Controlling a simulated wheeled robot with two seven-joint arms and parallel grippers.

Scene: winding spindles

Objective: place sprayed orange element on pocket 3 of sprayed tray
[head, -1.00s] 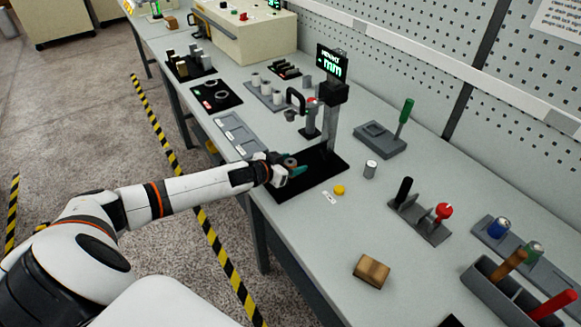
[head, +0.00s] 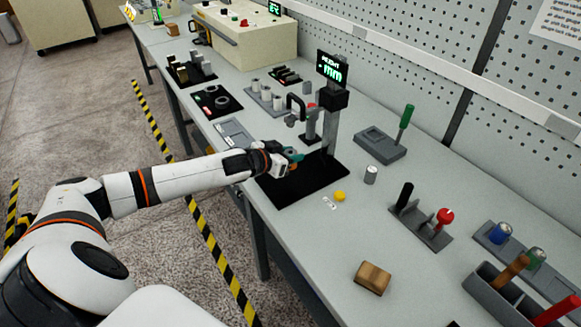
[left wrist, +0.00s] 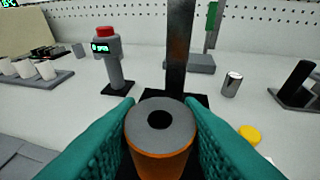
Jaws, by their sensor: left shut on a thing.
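The orange element (left wrist: 160,158) is an orange cylinder with a grey top and a dark central hole. It stands upright between the green fingers of my left gripper (left wrist: 160,128) in the left wrist view. In the head view my left gripper (head: 296,160) is over the black base of the display stand (head: 305,185), shut on the element, which is mostly hidden. A flat grey tray with shallow recesses (head: 231,128) lies left of the gripper, partly hidden by my arm. I cannot read pocket numbers. My right gripper is not in view.
The display post (head: 331,125) rises close beside the gripper. A rack of pale cylinders (head: 262,95) and a red-topped device (left wrist: 110,60) stand behind. A metal cylinder (head: 370,173) and yellow button (head: 339,196) are to the right.

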